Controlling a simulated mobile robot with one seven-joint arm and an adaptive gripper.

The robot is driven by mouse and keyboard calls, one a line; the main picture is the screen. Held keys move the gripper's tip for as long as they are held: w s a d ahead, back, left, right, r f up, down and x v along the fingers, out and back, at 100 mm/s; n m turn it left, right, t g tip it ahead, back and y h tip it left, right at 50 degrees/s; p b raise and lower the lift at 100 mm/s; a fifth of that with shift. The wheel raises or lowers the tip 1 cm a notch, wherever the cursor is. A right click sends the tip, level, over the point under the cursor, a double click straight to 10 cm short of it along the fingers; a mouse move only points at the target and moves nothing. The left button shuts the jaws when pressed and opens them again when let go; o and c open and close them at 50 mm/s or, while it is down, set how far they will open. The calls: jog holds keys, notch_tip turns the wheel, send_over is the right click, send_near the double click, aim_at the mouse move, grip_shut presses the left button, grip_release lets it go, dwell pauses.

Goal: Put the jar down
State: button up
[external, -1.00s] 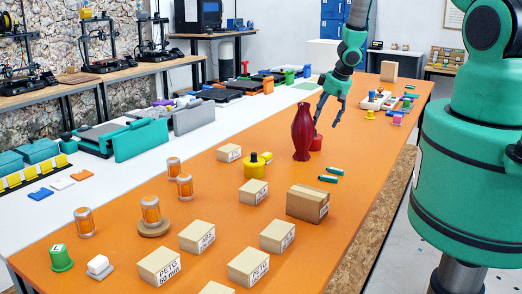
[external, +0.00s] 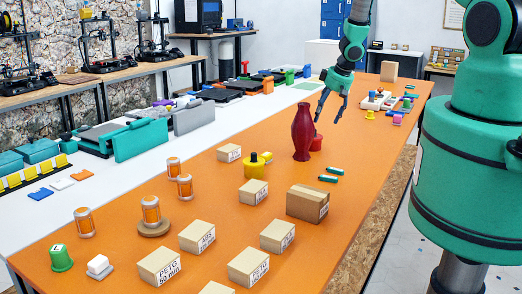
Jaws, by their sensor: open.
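Several orange-filled jars stand upright on the left half of the orange table. One jar (external: 151,210) stands on a round brown disc (external: 154,230). Others stand straight on the table: a jar (external: 84,223) to the left, a jar (external: 174,167) behind, and a jar (external: 184,187) just in front of that one. The frames do not show which jar is the task's. My gripper (external: 327,118) is open and empty, pointing down above the far part of the table, behind and right of the dark red vase. It is well away from all these jars.
The tall dark red vase (external: 302,134) stands near my gripper, with a red object (external: 316,144) beside it. A yellow pot (external: 255,166) and several cardboard boxes, one large box (external: 307,203) among them, occupy the middle and front. Small parts (external: 376,101) lie at the far right.

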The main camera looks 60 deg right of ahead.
jog(key=w+a+r+h, duration=0.1)
jog(key=w+a+r, duration=0.1)
jog(key=r, duration=0.8)
jog(key=w+a+r+h, duration=0.2)
jog(key=w+r, duration=0.1)
jog(key=r, duration=0.7)
jog(key=s+a+r, duration=0.2)
jog(key=a+r, duration=0.4)
jog(key=r, duration=0.3)
jog(key=s+a+r, duration=0.1)
jog(key=a+r, duration=0.4)
jog(key=r, duration=0.4)
jog(key=s+a+r+t, duration=0.1)
jog(key=s+a+r, duration=0.45)
jog(key=a, duration=0.25)
jog(key=s+a+r, duration=0.5)
jog(key=a+r, duration=0.1)
jog(key=a, duration=0.2)
jog(key=s+a+r+n+y, duration=0.2)
jog(key=s+a+r+y, duration=0.1)
jog(key=s+a, duration=1.2)
jog(key=shift+s+y, duration=0.55)
jog(key=shift+y, duration=0.05)
jog(key=shift+a+f, duration=0.1)
notch_tip(320, 180, down, 18)
jog(key=b, duration=1.8)
